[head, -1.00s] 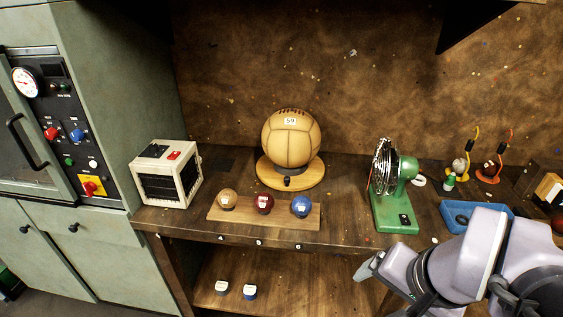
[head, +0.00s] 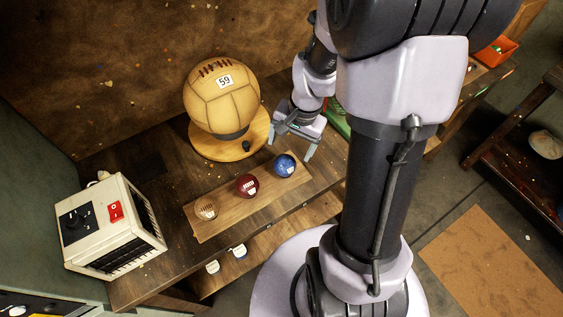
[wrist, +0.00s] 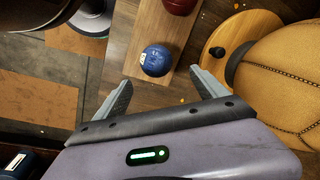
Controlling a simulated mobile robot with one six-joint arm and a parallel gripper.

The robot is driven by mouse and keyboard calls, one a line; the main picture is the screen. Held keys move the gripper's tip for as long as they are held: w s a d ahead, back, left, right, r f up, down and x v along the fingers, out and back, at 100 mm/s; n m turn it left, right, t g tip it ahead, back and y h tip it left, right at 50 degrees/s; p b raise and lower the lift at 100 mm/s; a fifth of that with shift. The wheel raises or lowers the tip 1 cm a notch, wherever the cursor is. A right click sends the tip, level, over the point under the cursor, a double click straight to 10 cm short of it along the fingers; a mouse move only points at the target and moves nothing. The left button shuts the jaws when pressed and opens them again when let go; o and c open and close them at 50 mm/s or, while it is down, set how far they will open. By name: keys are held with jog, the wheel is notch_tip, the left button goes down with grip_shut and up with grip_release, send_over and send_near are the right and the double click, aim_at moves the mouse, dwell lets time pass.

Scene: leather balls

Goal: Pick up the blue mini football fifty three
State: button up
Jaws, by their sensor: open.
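The blue mini football (head: 285,165) sits at the right end of a wooden board (head: 222,213) on the bench, with a small white label on it. In the wrist view the blue ball (wrist: 155,60) lies ahead of the fingertips, a little left of the middle of the gap between them. My gripper (head: 291,148) is open and empty, close beside the blue ball in the head view; in the wrist view my gripper (wrist: 160,78) shows both fingers apart. A dark red ball (head: 247,186) is in the middle of the board and a tan ball (head: 206,209) at its left end.
A large tan ball (head: 221,97) marked 59 stands on a round wooden base (head: 205,146) behind the board. A cream box with a red switch (head: 110,228) stands at left.

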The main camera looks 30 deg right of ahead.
aim_at(287, 159)
jog(key=f, duration=0.2)
jog(key=f+b, duration=0.1)
jog(key=f, duration=0.1)
jog(key=shift+w+a, duration=0.2)
jog(key=shift+a, duration=0.05)
jog(key=f+b, duration=0.2)
jog(key=f, duration=0.2)
jog(key=shift+s+a+f+b, duration=0.2)
jog(key=shift+a+f+b, duration=0.05)
jog(key=shift+a+b, duration=0.15)
jog(key=shift+w+f, duration=0.1)
jog(key=shift+f, duration=0.2)
jog(key=shift+r, duration=0.2)
jog(key=shift+c, duration=0.4)
jog(key=c, duration=1.4)
